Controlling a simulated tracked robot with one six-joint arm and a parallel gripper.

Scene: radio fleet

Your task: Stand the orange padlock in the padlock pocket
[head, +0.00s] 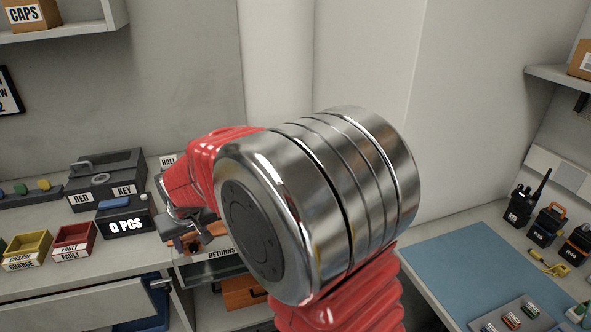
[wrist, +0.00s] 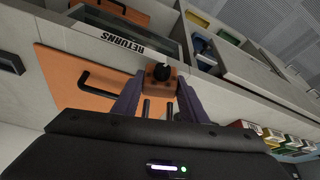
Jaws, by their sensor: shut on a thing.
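My gripper (wrist: 157,90) is shut on a small orange block-like thing, which I take to be the orange padlock (wrist: 171,84). In the wrist view it sits between the two purple fingers. Two grey rods show between the fingers on the camera side, and a dark round part shows at its far end. In the head view my gripper (head: 191,242) is partly hidden by my wrist, close to the RETURNS label (head: 221,253) at the counter front. I cannot make out a padlock pocket in either view.
The counter holds a grey key box (head: 108,180), a 0 PCS display (head: 125,224), and yellow (head: 28,248) and red bins (head: 75,240). An orange door (wrist: 65,75) with a black handle is below. At right, radios (head: 520,205) stand beside a blue mat (head: 470,270).

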